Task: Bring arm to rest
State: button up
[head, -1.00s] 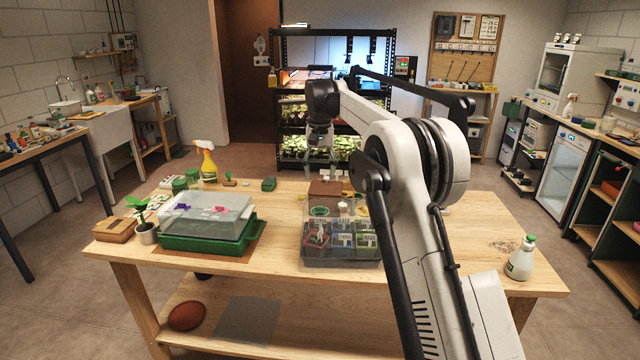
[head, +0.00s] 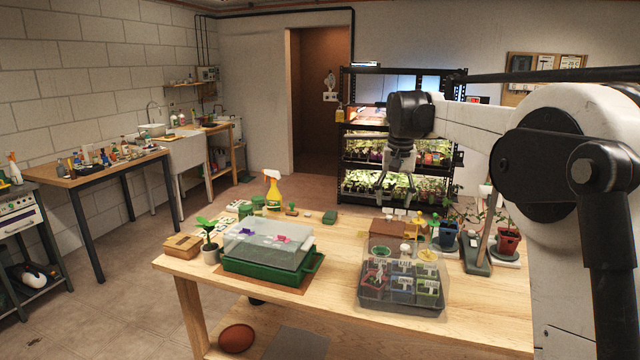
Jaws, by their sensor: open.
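My gripper (head: 384,190) hangs from my white and black arm (head: 590,150) at the right of the head view. Its fingers point down and are apart, with nothing between them. It is in the air over the back part of the wooden table (head: 345,259), in front of the plant rack (head: 462,150). It touches nothing that I can see. My upper arm fills the right edge and hides part of the room there.
Below my gripper are a tray of seed packets (head: 400,296) and a brown box (head: 392,228). Potted plants (head: 508,240) stand at the table's right. A covered green propagator (head: 262,264), a yellow spray bottle (head: 272,190) and a seedling pot (head: 210,254) stand left.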

jog(key=s+r+n+t, duration=0.1)
jog(key=s+r+t, duration=0.2)
jog(key=s, duration=2)
jog(key=s+f+t, duration=0.1)
jog(key=s+f, duration=0.5)
jog(key=s, duration=0.4)
jog(key=s+f+n+t, duration=0.1)
jog(key=s+f, duration=0.5)
jog(key=s, duration=0.4)
jog(key=shift+s+f+t, duration=0.2)
jog(key=shift+t, duration=0.1)
